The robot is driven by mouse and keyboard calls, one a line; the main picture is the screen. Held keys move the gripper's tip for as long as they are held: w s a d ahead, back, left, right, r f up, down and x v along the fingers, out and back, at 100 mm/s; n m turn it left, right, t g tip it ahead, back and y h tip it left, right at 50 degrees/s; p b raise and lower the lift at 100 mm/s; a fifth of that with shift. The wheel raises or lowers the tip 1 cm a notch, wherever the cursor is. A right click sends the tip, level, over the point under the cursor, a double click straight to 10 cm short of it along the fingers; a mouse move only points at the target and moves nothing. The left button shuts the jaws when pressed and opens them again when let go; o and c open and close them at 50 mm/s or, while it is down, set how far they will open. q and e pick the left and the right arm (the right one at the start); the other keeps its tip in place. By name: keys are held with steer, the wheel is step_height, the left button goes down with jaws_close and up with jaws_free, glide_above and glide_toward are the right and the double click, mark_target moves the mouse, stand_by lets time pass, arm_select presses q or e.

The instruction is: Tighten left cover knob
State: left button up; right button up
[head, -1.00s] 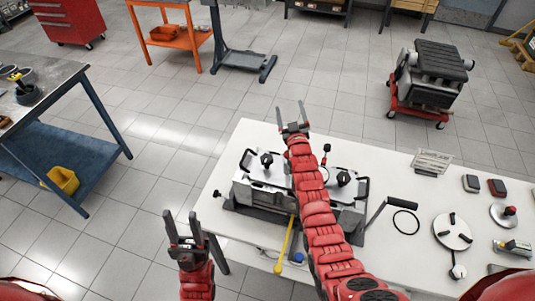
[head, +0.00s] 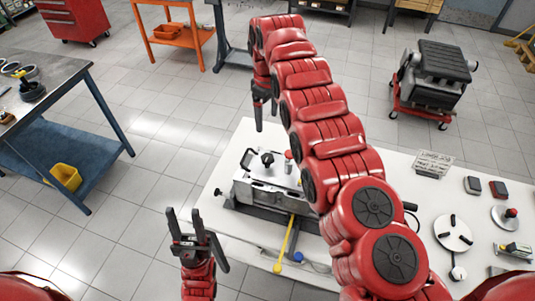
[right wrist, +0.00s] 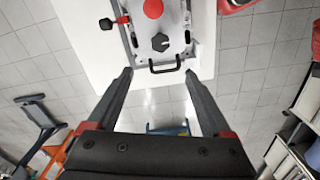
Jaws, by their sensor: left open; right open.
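The engine block (head: 270,190) stands on the white table. On its left end is a black cover knob (head: 267,158), beside a black handle. The knob also shows near the top of the right wrist view (right wrist: 160,42), beyond a black handle (right wrist: 165,66). My right gripper (head: 266,116) hangs pointing down past the block's far side, open and empty; its fingertips (right wrist: 158,75) are spread either side of the handle in the wrist view, apart from the knob. My left gripper (head: 184,216) is open and empty, left of the table. My right arm hides the block's right end.
A yellow-handled tool (head: 286,243) lies against the block's front.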

steer(key=b, duration=1.1)
glide_above(267, 157)
step_height(267, 157, down, 12)
steer(key=shift+f, duration=0.2)
steer(key=shift+f+p, duration=0.1)
steer(key=shift+p, duration=0.5)
step_height(267, 157, down, 4)
steer(key=shift+d+r+p, duration=0.1)
steer(key=shift+p, duration=0.75)
steer(key=shift+f, duration=0.5)
